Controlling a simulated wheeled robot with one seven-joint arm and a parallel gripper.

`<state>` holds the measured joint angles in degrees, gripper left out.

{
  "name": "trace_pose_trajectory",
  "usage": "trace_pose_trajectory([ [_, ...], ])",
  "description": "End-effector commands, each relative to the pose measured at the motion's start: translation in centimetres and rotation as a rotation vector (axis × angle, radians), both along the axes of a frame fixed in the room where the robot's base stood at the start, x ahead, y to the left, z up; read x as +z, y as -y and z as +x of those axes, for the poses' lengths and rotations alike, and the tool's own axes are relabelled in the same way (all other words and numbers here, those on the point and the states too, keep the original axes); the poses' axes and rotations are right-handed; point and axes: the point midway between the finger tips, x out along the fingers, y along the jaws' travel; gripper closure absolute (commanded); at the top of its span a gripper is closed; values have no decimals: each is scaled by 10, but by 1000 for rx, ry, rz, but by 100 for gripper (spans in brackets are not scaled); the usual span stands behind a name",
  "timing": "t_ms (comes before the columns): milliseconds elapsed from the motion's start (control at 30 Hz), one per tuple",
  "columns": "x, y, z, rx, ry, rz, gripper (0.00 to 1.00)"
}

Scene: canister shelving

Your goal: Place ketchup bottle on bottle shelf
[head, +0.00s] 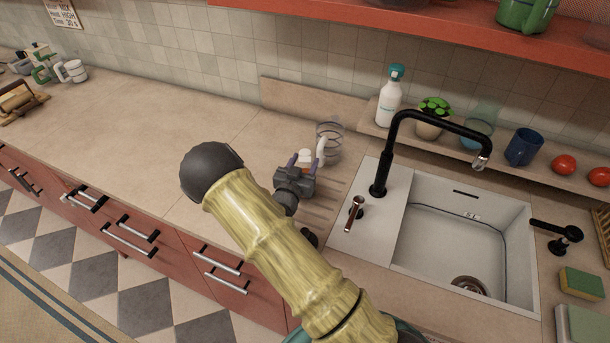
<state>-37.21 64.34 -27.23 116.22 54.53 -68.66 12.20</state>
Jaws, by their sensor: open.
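My gripper (305,161) is open over the counter, left of the sink, with its fingers pointing toward the back wall. A small white-topped item (305,155) with a bit of orange-red shows between or just beyond the fingers. It may be the ketchup bottle, but it is too small and too hidden to be sure, and I cannot tell whether the fingers touch it. I cannot tell whether this ledge is the bottle shelf.
A clear glass (330,137) stands just beyond my gripper. The black faucet (379,165) rises by the white sink (520,235). A plant, blue mug (522,147) and tomatoes share the ledge. A red shelf (450,29) hangs above. The counter (150,125) to the left is largely clear.

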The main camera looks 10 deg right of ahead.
Motion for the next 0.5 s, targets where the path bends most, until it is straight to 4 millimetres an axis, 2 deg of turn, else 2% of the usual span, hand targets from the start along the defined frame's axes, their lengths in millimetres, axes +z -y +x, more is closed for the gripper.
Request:
trace_pose_trajectory([
  [133, 1, 7, 12, 1, 0, 0, 51],
  [500, 0, 7, 13, 2, 0, 0, 51],
])
